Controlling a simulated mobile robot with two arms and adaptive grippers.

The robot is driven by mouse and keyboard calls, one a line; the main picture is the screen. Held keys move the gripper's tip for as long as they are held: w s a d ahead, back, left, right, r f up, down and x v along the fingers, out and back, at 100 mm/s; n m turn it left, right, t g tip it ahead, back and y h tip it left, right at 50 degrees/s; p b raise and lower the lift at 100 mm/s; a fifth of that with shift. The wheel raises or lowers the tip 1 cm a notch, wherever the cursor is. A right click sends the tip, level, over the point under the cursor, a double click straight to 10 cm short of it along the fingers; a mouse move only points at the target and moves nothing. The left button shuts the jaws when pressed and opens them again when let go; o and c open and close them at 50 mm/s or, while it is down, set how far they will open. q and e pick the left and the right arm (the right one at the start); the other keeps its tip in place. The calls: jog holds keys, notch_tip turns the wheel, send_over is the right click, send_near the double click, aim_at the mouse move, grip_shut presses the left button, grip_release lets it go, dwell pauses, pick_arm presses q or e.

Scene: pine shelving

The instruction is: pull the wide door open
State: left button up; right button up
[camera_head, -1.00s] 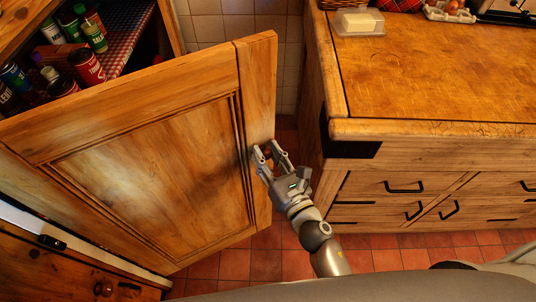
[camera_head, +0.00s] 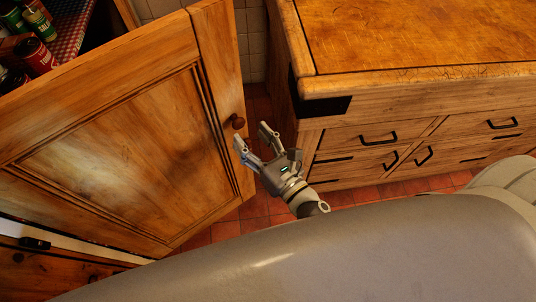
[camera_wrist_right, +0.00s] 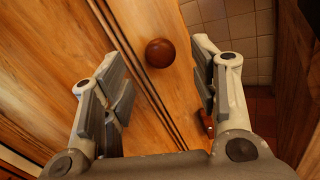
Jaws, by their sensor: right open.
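The wide wooden door (camera_head: 125,140) stands ajar at the left of the head view, with part of the cupboard's inside showing behind its top edge. Its round brown knob (camera_head: 237,121) is near the door's free edge. My right gripper (camera_head: 254,138) is open and empty, just in front of the knob and apart from it. In the right wrist view the knob (camera_wrist_right: 160,53) lies ahead of the gap between the two spread fingers (camera_wrist_right: 163,88). My left gripper is not in view.
Cans and jars (camera_head: 38,52) stand on a checked shelf lining inside the cupboard. A wooden counter (camera_head: 410,38) with black-handled drawers stands to the right. Red floor tiles (camera_head: 256,207) show between door and counter. A lower wooden front (camera_head: 45,272) is at bottom left.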

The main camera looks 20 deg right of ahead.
jog(key=v, duration=0.6)
jog(key=shift+s, duration=0.2)
jog(key=shift+d, duration=0.1)
jog(key=shift+c, duration=0.4)
